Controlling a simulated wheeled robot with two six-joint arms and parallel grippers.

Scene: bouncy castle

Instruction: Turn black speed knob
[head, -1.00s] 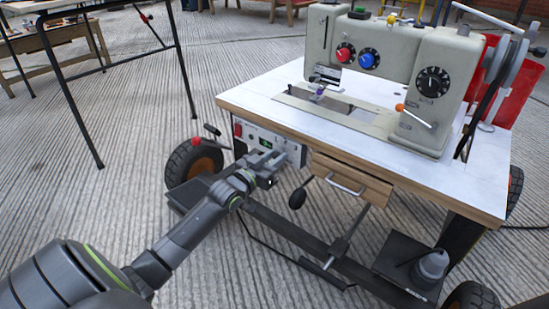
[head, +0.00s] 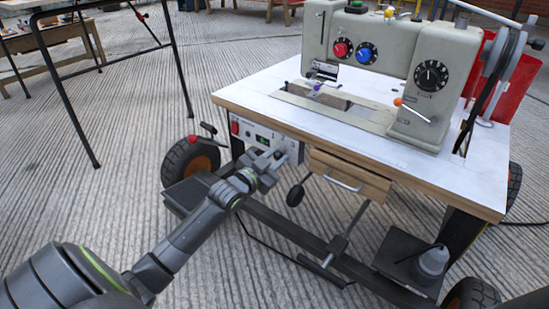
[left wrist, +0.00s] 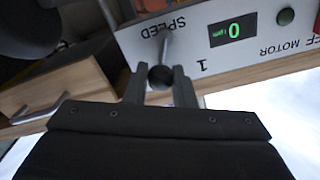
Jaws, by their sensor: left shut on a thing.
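The black speed knob (left wrist: 160,77) shows in the left wrist view under the word SPEED on the white control panel (left wrist: 205,45). It sits between the two fingers of my left gripper (left wrist: 159,72), which is shut on it. In the head view my left gripper (head: 279,156) is at the right part of the control panel (head: 249,131) under the table's front edge, and it hides the knob there. The panel's green display (left wrist: 232,30) reads 0. My right gripper is not in view.
A sewing machine (head: 440,85) with red, blue and black dials stands on the white table (head: 270,95). A wooden drawer (head: 350,178) lies right of the panel. A black ball-ended lever (head: 295,195) hangs below my gripper. A wheel (head: 188,162) stands left.

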